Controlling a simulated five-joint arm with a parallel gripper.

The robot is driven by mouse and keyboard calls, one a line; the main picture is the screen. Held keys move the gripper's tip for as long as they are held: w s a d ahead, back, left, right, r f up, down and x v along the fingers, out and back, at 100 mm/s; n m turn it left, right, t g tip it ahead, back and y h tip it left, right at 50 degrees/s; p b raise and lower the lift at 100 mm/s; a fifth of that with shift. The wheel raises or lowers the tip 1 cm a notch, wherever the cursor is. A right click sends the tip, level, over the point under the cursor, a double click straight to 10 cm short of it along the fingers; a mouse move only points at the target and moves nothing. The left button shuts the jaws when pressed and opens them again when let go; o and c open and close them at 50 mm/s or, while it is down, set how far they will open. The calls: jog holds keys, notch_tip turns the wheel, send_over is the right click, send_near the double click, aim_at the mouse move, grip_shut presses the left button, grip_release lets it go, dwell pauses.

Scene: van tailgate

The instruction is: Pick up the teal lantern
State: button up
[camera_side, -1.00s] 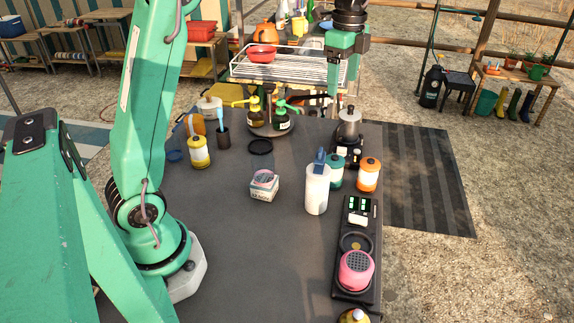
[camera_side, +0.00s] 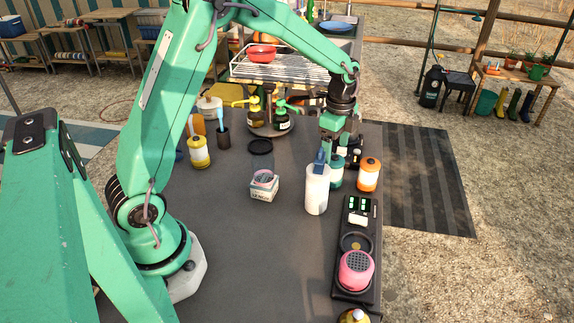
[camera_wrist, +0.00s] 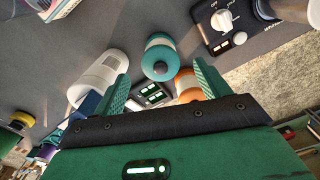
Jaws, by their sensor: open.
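The teal lantern (camera_side: 336,178) stands upright on the dark tabletop, between the white bottle and the orange lantern. The bottle hides part of its left side in the side view. My gripper (camera_side: 341,146) is open, pointing down above and just behind the teal lantern. In the wrist view the teal lantern (camera_wrist: 160,60) shows whole, between and beyond the tips of my two green fingers (camera_wrist: 160,82), with nothing held.
The white bottle (camera_side: 316,192) with a blue top stands close at left, and the orange lantern (camera_side: 369,175) close at right. A black scale (camera_side: 368,225) bears a pink round item (camera_side: 356,268).

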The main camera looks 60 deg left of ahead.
aim_at(334, 169)
jog(key=shift+d+f, duration=0.1)
jog(key=shift+f, duration=3.8)
jog(key=c, duration=1.1)
jog(key=shift+c, duration=0.2)
jog(key=shift+r, duration=0.1)
jog(key=shift+w+r, duration=0.1)
jog(key=shift+r, duration=4.9)
